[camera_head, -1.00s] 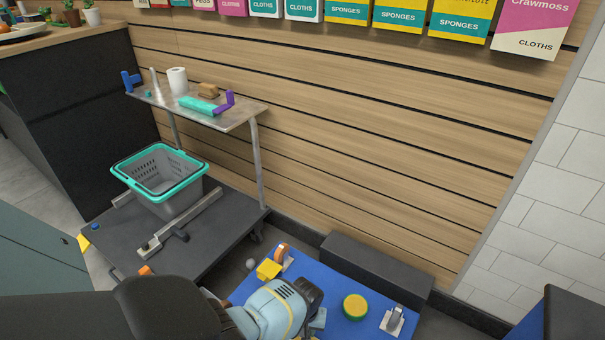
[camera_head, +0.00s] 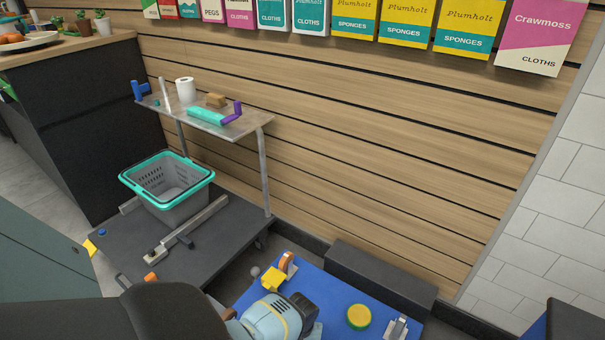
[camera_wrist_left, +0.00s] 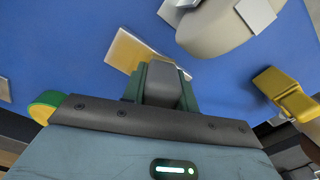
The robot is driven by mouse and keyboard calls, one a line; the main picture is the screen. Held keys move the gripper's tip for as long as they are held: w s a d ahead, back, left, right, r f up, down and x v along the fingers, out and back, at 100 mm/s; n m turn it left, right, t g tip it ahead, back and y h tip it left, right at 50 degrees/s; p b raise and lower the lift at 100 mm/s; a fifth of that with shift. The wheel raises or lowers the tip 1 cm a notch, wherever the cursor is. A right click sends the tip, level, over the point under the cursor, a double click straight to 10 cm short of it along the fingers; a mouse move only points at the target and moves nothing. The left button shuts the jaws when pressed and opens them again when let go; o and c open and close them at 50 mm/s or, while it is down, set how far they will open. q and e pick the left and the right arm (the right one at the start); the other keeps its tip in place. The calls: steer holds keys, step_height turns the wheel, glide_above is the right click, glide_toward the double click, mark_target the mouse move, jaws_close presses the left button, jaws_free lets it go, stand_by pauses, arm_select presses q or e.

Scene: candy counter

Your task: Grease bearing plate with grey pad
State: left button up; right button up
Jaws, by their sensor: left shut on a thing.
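My left gripper (camera_head: 278,318) is over the blue mat (camera_head: 335,293) at the bottom of the head view, seen from behind. In the left wrist view the dark green fingers of this gripper (camera_wrist_left: 163,82) are shut on a grey block, which looks like the grey pad (camera_wrist_left: 164,93). Just beyond the pad lies a tan plate with a pale edge, likely the bearing plate (camera_wrist_left: 124,50). The fingers hide part of it, and I cannot tell whether the pad touches it. My right gripper is not in view.
A yellow block (camera_head: 271,280) and an orange part on a white base (camera_head: 287,263) stand left on the mat. A yellow-green disc (camera_head: 358,316) and a grey part on a white base (camera_head: 397,328) lie right. A dark trolley (camera_head: 215,240) carries a basket (camera_head: 170,208).

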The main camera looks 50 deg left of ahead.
arm_select(q)
steer(key=shift+s+f, duration=0.1)
steer(key=shift+s, duration=0.05)
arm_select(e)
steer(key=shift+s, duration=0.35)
arm_select(q)
steer(key=shift+w+d+b, duration=0.1)
steer(key=shift+w+b, duration=0.25)
steer(key=shift+w, duration=0.6)
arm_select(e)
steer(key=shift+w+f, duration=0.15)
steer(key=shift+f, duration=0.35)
arm_select(q)
steer(key=shift+d, duration=0.1)
steer(key=shift+w+r, duration=0.2)
steer(key=shift+w, duration=0.25)
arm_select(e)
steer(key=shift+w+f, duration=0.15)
arm_select(q)
steer(key=shift+s, duration=0.1)
